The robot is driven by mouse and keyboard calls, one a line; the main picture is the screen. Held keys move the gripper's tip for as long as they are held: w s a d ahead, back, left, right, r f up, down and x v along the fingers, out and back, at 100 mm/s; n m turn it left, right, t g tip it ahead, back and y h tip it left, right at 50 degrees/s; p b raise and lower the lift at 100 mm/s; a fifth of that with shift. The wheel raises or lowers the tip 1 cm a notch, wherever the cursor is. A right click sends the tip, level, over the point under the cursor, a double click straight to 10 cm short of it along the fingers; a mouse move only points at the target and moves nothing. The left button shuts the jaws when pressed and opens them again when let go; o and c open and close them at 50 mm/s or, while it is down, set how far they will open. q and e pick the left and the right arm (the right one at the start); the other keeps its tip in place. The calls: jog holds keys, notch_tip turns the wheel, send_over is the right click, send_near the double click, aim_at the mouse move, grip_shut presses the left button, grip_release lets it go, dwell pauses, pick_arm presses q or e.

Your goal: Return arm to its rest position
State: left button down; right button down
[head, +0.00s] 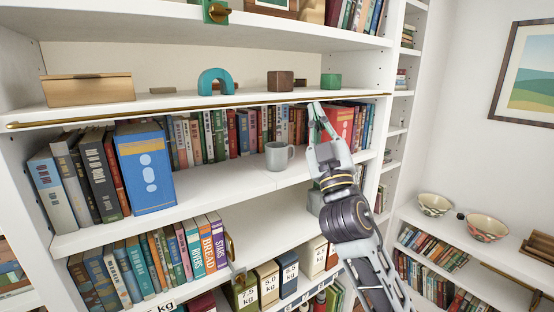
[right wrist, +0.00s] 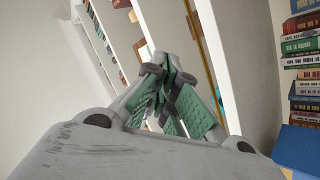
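My right arm comes up from the lower right in the head view. My right gripper (head: 316,112) is raised in front of the bookcase's middle shelf, to the right of a grey mug (head: 278,156) and overlapping a red book (head: 342,120) in the picture. In the right wrist view its green-padded fingers (right wrist: 166,75) come together at the tips, with nothing visible between them. I cannot tell whether it touches the shelf edge or the book. My left gripper is not in view.
The white bookcase holds rows of books, a blue book (head: 146,170) facing out, and a wooden box (head: 88,89), a teal arch (head: 215,80) and small blocks above. A brass rail (head: 200,107) runs along the upper shelf edge. Two bowls (head: 487,228) stand on a low shelf at right.

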jog(key=w+d+f+m+g+h, duration=0.2)
jog(key=d+f+m+g+h, duration=0.15)
jog(key=f, duration=0.65)
jog(key=w+d+f+m+g+h, duration=0.1)
jog(key=d+f+m+g+h, duration=0.2)
jog(key=f, duration=0.6)
jog(key=s+d+f+m+g, duration=0.1)
jog(key=s+d+f+g, duration=0.2)
jog(key=f, duration=0.7)
jog(key=s+d+f+g, duration=0.2)
jog(key=s+f+g, duration=0.1)
jog(key=f, duration=0.7)
jog(key=s+d+f+g+y, duration=0.15)
jog(key=s+f+g, duration=0.85)
jog(key=s+f, duration=1.25)
jog(key=s+f+g, duration=0.1)
jog(key=s+f, duration=0.1)
jog(key=f, duration=1.4)
jog(key=s+f+g, duration=0.1)
jog(key=s+f, duration=0.1)
jog(key=f, duration=1.4)
jog(key=s+d+f, duration=0.2)
jog(key=s+f, duration=0.7)
jog(key=s, duration=0.2)
jog(key=s+d+f, duration=0.2)
jog(key=s+f, duration=0.8)
jog(key=s, duration=0.1)
jog(key=shift+d+g+h, duration=0.2)
jog(key=shift+g+h, duration=0.1)
jog(key=shift+g, duration=0.05)
